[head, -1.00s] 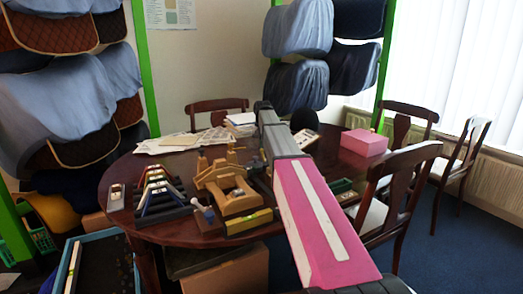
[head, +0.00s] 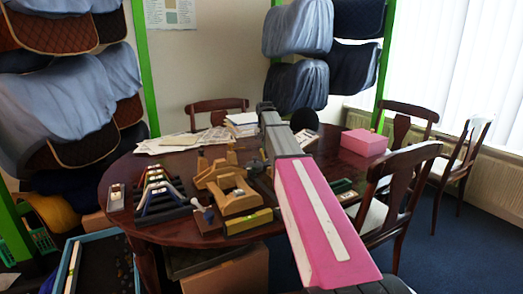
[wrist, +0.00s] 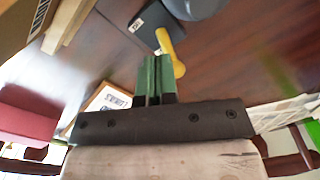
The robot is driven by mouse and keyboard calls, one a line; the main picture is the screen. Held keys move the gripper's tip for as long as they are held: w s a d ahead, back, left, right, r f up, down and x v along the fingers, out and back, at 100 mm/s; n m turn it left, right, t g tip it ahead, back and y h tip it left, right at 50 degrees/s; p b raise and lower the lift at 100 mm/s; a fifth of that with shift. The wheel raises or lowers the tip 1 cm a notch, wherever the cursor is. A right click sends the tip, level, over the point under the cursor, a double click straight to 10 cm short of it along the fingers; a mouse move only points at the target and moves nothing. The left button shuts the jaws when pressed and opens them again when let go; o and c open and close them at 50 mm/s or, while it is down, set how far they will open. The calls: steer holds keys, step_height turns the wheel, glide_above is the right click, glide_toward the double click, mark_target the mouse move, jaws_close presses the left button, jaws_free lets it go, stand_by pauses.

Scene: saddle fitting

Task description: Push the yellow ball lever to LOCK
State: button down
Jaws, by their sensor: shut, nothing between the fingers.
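The yellow lever (wrist: 170,52) shows in the wrist view, just past my fingertips. Its upper end meets a dark block (wrist: 150,20) with a small pale label, too small to read. A rounded grey part lies beside that block at the top edge. My gripper (wrist: 156,62) has green fingers pressed together, with nothing between them. The fingertips are beside the lever's lower end; I cannot tell whether they touch it. In the head view my pink and grey arm reaches over the table, and I cannot make out the lever there.
The round wooden table (head: 150,237) carries a wooden jig (head: 235,195), a rack of coloured bars (head: 160,195), papers (head: 180,140) and a pink box (head: 363,142). Chairs stand around it. In the wrist view, brown tabletop (wrist: 240,50) is clear right of the lever.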

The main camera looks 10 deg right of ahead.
steer(key=shift+s+d, duration=0.25)
steer(key=shift+s, duration=0.45)
steer(key=shift+s+d, duration=0.2)
steer(key=shift+s, duration=0.5)
steer(key=shift+w, duration=0.2)
steer(key=shift+w+a, duration=0.2)
steer(key=shift+w, duration=0.2)
steer(key=shift+r, duration=0.1)
step_height(320, 180, up, 7)
stand_by(0.9)
